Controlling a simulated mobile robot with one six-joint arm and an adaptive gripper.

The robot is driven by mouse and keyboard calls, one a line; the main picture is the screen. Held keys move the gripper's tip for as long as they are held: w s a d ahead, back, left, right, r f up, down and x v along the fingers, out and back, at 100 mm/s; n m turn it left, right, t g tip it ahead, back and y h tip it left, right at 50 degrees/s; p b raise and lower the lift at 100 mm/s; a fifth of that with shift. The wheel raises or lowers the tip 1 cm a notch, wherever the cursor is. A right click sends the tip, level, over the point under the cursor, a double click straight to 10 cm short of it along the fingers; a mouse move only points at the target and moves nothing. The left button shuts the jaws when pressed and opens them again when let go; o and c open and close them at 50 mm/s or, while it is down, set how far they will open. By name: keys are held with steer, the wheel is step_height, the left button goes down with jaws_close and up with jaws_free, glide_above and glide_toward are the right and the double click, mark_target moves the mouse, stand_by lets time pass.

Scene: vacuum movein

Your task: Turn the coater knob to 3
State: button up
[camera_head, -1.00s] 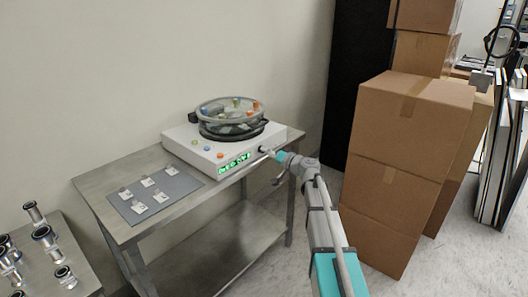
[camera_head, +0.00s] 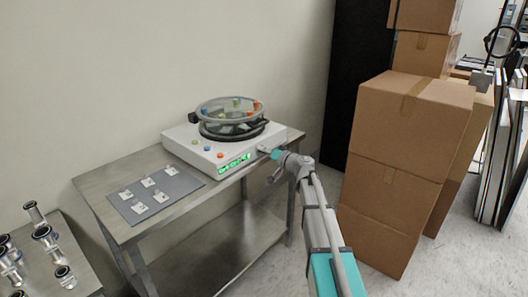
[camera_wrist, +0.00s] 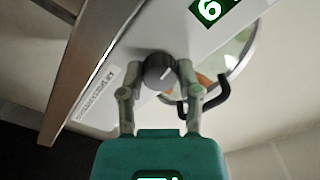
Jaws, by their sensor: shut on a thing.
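The spin coater (camera_head: 185,140) is a white box on the metal table, with a round clear-lidded bowl on top and a lit green display (camera_head: 235,162) on its front. Its dark round knob (camera_wrist: 160,72) has a pale pointer line and shows in the wrist view. My gripper (camera_wrist: 160,76) has one finger on each side of the knob and is shut on it. Part of a green display (camera_wrist: 209,10) shows a digit that looks like 6 in this view; the rest is cut off. In the head view my gripper (camera_head: 266,151) is at the coater's right front, hiding the knob.
A grey mat (camera_head: 155,194) with several small pale pieces lies on the table (camera_head: 110,180) left of the coater. Metal fittings (camera_head: 45,235) stand on another table at lower left. Stacked cardboard boxes (camera_head: 405,160) stand right of my arm.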

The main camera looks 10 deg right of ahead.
jaws_close()
steer(key=shift+m, duration=7.9)
steer(key=o, duration=1)
jaws_free()
